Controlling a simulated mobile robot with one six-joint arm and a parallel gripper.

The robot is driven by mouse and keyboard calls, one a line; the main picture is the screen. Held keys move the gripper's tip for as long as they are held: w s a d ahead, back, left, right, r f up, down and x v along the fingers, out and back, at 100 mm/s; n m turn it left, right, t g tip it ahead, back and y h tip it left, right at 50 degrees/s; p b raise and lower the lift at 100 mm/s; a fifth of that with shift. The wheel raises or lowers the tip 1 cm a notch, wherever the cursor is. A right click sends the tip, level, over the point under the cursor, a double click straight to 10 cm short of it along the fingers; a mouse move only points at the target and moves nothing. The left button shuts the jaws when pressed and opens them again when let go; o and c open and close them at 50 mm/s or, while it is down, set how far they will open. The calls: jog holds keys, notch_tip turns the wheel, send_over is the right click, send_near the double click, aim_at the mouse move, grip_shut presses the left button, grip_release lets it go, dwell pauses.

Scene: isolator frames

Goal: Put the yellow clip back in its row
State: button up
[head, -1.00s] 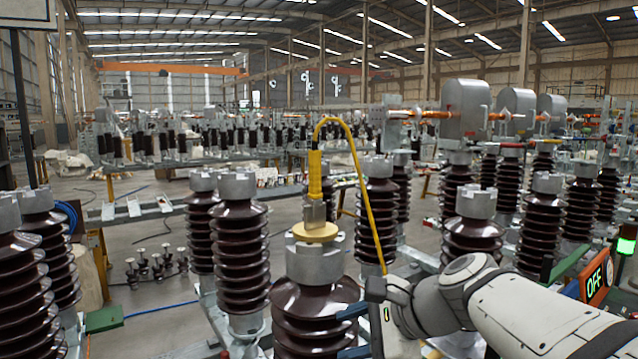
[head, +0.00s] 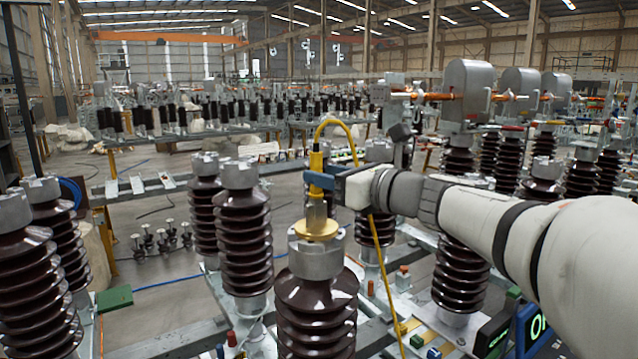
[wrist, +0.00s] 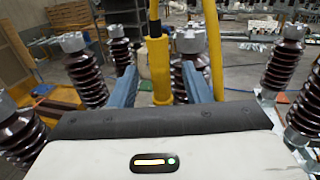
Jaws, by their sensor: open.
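The yellow clip (head: 316,172) stands upright on a brass disc (head: 316,228) on top of a brown ribbed insulator (head: 315,305) in the head view. A yellow cable loops from its top and hangs down on the right. My gripper (head: 322,181) is at the clip's height, coming from the right. In the wrist view the clip's yellow handle (wrist: 159,70) stands between the two blue fingers of my gripper (wrist: 160,88), which are open with gaps on both sides. The clip's lower end is hidden in the wrist view.
More brown insulators (head: 243,240) stand left and right of the clip. A green block (head: 115,298) lies at the lower left. Several small coloured clips or blocks (head: 416,340) lie on the frame below my arm. The yellow cable (head: 382,270) hangs close under my arm.

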jog(key=x, duration=0.2)
jog(key=shift+w+a, duration=0.25)
jog(key=shift+a, duration=0.05)
jog(key=shift+c, duration=0.4)
grip_shut()
